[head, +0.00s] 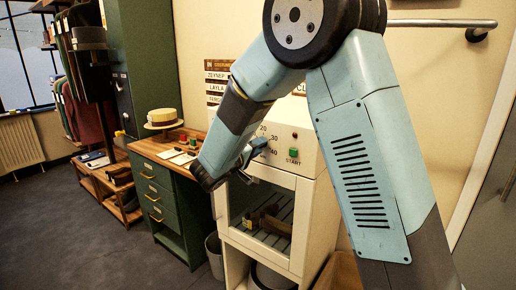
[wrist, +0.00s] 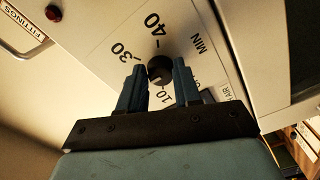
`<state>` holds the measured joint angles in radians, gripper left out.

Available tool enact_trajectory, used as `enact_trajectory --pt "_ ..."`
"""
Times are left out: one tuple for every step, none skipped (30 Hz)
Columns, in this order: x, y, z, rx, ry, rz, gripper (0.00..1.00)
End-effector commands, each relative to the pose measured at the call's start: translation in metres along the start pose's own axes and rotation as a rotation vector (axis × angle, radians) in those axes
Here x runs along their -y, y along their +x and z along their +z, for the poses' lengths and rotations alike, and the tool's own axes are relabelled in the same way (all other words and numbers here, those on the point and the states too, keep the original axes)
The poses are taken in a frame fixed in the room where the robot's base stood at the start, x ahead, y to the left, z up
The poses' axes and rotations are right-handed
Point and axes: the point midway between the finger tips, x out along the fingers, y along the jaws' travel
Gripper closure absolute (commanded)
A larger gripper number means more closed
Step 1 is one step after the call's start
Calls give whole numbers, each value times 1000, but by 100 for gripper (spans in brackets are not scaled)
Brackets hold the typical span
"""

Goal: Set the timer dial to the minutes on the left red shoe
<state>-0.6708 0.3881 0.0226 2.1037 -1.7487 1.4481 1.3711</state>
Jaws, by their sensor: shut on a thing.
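The timer dial is a black round knob (wrist: 160,66) on the white front of a cabinet (head: 309,139). In the wrist view it sits between the two fingers of my gripper (wrist: 159,77), which is shut on it. The printed 10, 30 and 40 and the word MIN show around the knob; the left finger covers part of the scale. I cannot make out where its pointer stands. In the head view my gripper (head: 254,149) reaches the dial panel, where 20, 30 and 40 show, and hides the knob. I cannot pick out the left red shoe.
A green START button (head: 293,153) and a red lamp (head: 295,135) are right of the dial. Below is a glass door (head: 249,210) with brown things on a rack. A green desk (head: 161,200) with a straw hat (head: 163,116) stands left. The floor at left is clear.

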Motion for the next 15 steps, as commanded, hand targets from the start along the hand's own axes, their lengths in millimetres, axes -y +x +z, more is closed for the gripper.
enact_trajectory --pt "3 0 2 2 13 -6 97" --pt "3 0 2 2 23 -6 97" --pt "4 0 2 2 35 -6 97" --pt "4 0 2 2 44 -6 97" --pt "4 0 2 2 51 -6 97" --pt "4 0 2 2 58 -6 97" --pt "4 0 2 2 63 -6 97" --pt "4 0 2 2 68 -6 97" --pt "4 0 2 2 73 -6 97" --pt "4 0 2 2 75 -6 97" --pt "4 0 2 2 77 -6 97" --pt "4 0 2 2 78 -6 97" --pt "4 0 2 2 79 -6 97" --pt "4 0 2 2 80 -6 97" --pt "4 0 2 2 80 -6 97"
